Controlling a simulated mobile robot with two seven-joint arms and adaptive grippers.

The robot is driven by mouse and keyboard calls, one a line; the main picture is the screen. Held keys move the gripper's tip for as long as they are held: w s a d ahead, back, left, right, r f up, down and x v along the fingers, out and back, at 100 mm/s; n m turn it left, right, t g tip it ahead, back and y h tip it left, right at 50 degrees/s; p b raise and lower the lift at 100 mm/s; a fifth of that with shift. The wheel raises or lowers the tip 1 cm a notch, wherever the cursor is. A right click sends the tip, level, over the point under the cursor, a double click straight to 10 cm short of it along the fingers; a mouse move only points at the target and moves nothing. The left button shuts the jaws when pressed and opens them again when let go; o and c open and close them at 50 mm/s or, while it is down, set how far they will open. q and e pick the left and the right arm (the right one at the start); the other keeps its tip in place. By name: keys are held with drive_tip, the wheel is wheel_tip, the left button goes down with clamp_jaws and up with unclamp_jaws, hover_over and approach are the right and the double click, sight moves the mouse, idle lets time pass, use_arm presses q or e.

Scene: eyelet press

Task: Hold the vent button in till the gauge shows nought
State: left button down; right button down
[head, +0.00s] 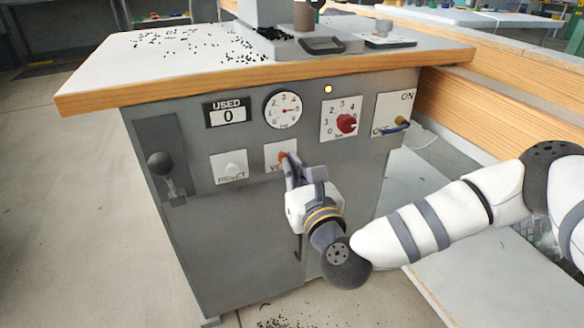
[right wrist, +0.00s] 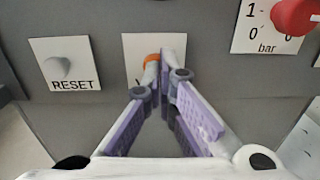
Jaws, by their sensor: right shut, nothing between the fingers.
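The vent button (head: 282,155) is a small orange button on a white plate on the front of the grey cabinet. In the right wrist view the button (right wrist: 151,58) shows just behind my fingertips, which partly cover it and its label. My right gripper (head: 290,163) is shut and empty, its tips at the button. I cannot tell whether they touch it or whether it is pressed in. The round white gauge (head: 283,109) sits above the button. Its red needle points to the right, off nought; the exact figure is too small to read. My left gripper is not in view.
A white RESET button (head: 231,168) is left of the vent plate. A red bar knob (head: 346,123), an ON/OFF lever (head: 396,127) and a black-knobbed lever (head: 161,164) share the cabinet front. The USED counter (head: 228,114) reads 0. The wooden-edged top (head: 260,79) overhangs above.

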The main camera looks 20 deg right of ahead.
drive_tip(key=shift+w+d+r+b, duration=0.15)
drive_tip(key=shift+w+b, duration=0.45)
drive_tip(key=shift+w, duration=0.55)
drive_tip(key=shift+w+r, duration=0.1)
drive_tip(key=shift+r, duration=0.15)
idle(1.4)
idle(0.5)
drive_tip(key=s, duration=1.2)
drive_tip(key=shift+s+a+f, duration=0.2)
drive_tip(key=shift+a+f, duration=0.05)
drive_tip(key=shift+f, duration=0.15)
